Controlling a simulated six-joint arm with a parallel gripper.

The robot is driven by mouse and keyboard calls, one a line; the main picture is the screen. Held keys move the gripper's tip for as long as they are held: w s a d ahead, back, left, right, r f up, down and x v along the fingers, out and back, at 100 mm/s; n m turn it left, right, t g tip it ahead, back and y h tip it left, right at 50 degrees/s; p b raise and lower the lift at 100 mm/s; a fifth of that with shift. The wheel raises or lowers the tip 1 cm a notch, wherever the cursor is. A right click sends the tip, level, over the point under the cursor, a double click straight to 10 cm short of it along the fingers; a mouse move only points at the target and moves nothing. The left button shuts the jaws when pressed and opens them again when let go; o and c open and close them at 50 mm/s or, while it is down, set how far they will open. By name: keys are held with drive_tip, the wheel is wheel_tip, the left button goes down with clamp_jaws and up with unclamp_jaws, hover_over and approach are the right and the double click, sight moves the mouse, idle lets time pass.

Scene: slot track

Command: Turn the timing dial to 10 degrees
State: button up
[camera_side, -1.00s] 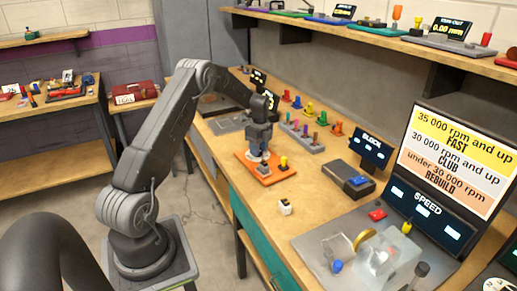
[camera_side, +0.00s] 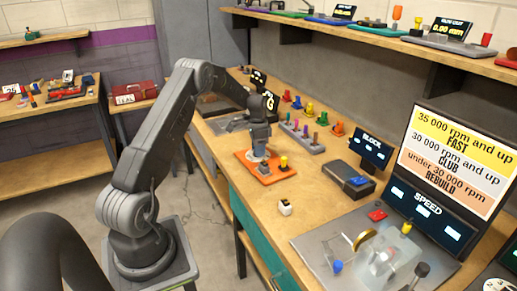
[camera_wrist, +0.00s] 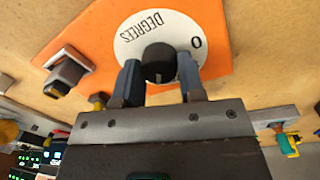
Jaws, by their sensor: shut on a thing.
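The timing dial (camera_wrist: 159,63) is a dark round knob on a white disc (camera_wrist: 140,32) printed "DEGREES" and "0". The disc sits on an orange plate (camera_wrist: 68,40), which also shows on the bench in the side view (camera_side: 277,176). My gripper (camera_wrist: 160,75) is shut on the knob, with one blue-grey finger on each side. In the side view my gripper (camera_side: 259,152) points down over the plate and hides most of the dial. The angle the knob points to cannot be read.
A metal block (camera_wrist: 67,71) and a yellow-topped knob (camera_side: 283,161) stand on the orange plate near the dial. Racks of coloured pegs (camera_side: 303,136) stand behind.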

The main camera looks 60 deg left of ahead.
drive_tip(key=n, duration=0.7)
drive_tip(key=shift+t, duration=0.3)
drive_tip(key=n, duration=0.3)
drive_tip(key=shift+s+n, duration=0.1)
drive_tip(key=shift+n, duration=0.3)
drive_tip(key=shift+r+n, duration=0.1)
drive_tip(key=shift+n, duration=1.8)
drive_tip(key=o, duration=0.9)
drive_tip(key=shift+y, duration=0.3)
drive_tip(key=r, duration=1.3)
drive_tip(key=shift+s+a+r, duration=0.25)
drive_tip(key=shift+s+r, duration=0.1)
drive_tip(key=shift+s, duration=0.05)
